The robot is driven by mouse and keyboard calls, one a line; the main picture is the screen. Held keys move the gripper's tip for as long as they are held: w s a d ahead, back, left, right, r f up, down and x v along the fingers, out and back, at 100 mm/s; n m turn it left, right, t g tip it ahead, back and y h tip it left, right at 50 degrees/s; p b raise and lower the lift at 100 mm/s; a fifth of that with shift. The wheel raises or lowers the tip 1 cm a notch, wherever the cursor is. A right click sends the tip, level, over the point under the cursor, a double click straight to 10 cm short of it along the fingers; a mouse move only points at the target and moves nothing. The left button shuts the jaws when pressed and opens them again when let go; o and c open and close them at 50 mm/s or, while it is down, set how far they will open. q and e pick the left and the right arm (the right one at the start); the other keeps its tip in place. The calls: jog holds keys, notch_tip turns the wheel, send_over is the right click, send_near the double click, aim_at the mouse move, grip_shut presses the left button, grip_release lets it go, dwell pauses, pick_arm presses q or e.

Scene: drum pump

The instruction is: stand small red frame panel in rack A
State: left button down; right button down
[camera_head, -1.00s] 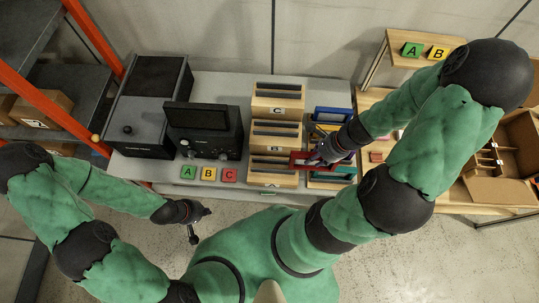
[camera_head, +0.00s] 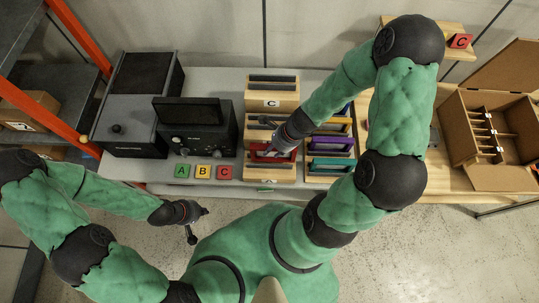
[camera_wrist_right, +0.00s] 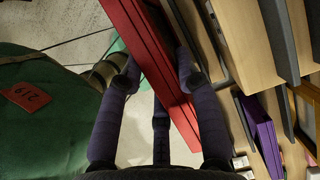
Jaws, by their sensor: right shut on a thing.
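The small red frame panel (camera_head: 274,157) is in my right gripper (camera_head: 270,151), over the front wooden rack of the left column, rack A (camera_head: 268,173). In the right wrist view the red panel (camera_wrist_right: 148,45) runs between the fingers of the right gripper (camera_wrist_right: 159,75), which are shut on it. The panel is beside the rack's pale wood; I cannot tell whether its lower edge is in a slot. My left gripper (camera_head: 199,222) is empty, fingers apart, in front of the table, away from the racks.
Rack C (camera_head: 271,100) stands at the back of the column; the rack between is partly hidden by my arm. On the right, another rack holds purple (camera_head: 332,144) and teal (camera_head: 330,164) panels. A black device (camera_head: 195,135) and A, B, C blocks (camera_head: 203,172) are left. An open cardboard box (camera_head: 490,130) is right.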

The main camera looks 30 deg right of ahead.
aim_at(265, 158)
jog(key=shift+w+a+f, duration=0.3)
jog(key=shift+f, duration=0.2)
jog(key=shift+w+a+f+b, duration=0.1)
jog(key=shift+f+b, duration=0.5)
jog(key=shift+f, duration=0.3)
jog(key=shift+w+a+f+b, duration=0.1)
jog(key=shift+f+b, duration=0.45)
jog(key=shift+f, duration=0.3)
jog(key=shift+f, duration=0.1)
jog(key=shift+f, duration=0.15)
jog(key=c, duration=0.9)
grip_release()
jog(key=shift+r, duration=0.2)
